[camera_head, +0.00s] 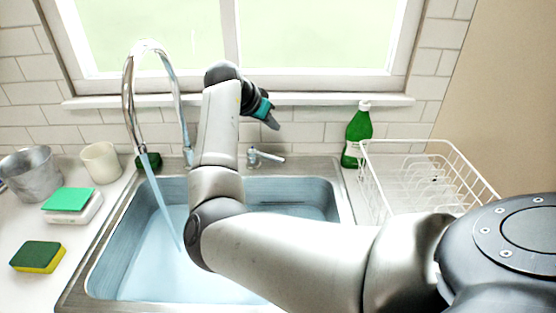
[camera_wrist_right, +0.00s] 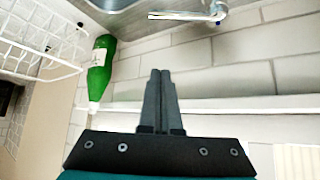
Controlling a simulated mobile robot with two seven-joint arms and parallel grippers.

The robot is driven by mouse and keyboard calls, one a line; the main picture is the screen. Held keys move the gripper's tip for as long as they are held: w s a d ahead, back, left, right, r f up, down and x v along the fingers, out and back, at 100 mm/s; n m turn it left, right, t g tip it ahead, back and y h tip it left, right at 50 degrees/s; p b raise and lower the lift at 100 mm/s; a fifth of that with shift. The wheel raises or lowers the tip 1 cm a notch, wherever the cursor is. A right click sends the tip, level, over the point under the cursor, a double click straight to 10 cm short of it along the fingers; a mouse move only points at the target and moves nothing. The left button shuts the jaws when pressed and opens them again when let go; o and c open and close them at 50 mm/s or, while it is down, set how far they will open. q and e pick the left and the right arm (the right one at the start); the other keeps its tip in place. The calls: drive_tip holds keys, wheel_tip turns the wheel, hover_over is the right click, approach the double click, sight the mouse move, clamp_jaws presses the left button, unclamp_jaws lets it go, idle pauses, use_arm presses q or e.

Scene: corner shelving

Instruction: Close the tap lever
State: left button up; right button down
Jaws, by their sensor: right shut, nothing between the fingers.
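The chrome tap lever (camera_head: 265,156) stands on the back rim of the sink, right of the tall curved faucet (camera_head: 128,90). A stream of water (camera_head: 163,205) runs from the faucet into the sink. The lever also shows at the top of the right wrist view (camera_wrist_right: 190,14). My right gripper (camera_head: 271,121) is above the lever, near the window sill, apart from it. Its fingers (camera_wrist_right: 160,74) are together with nothing between them. My left gripper is not in view.
The sink (camera_head: 337,205) holds water. A green bottle (camera_head: 357,135) and a white wire dish rack (camera_head: 425,160) stand right of the lever. Sponges (camera_head: 38,257), a cup (camera_head: 101,162) and a metal pot (camera_head: 32,176) are at left. The window sill (camera_head: 330,99) is behind.

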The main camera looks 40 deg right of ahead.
sight(266, 155)
drive_tip(key=b+x, duration=0.1)
drive_tip(key=x, duration=0.3)
drive_tip(key=b+x, duration=0.1)
drive_tip(key=x, duration=0.3)
drive_tip(key=a+f+x, duration=0.1)
drive_tip(key=x, duration=0.3)
drive_tip(key=shift+s+d+f+b, duration=0.1)
drive_tip(key=shift+s+d+b, duration=0.05)
drive_tip(key=shift+b, duration=0.25)
drive_tip(key=a, duration=0.3)
drive_tip(key=shift+s+a+f, duration=0.1)
drive_tip(key=shift+s+a, duration=0.1)
drive_tip(key=shift+s, duration=0.2)
use_arm(q)
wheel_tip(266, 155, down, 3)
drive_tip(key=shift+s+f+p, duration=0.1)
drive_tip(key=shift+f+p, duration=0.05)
drive_tip(key=shift+p, duration=0.15)
use_arm(e)
drive_tip(key=shift+s+a+f, duration=0.15)
drive_tip(key=shift+a, duration=0.2)
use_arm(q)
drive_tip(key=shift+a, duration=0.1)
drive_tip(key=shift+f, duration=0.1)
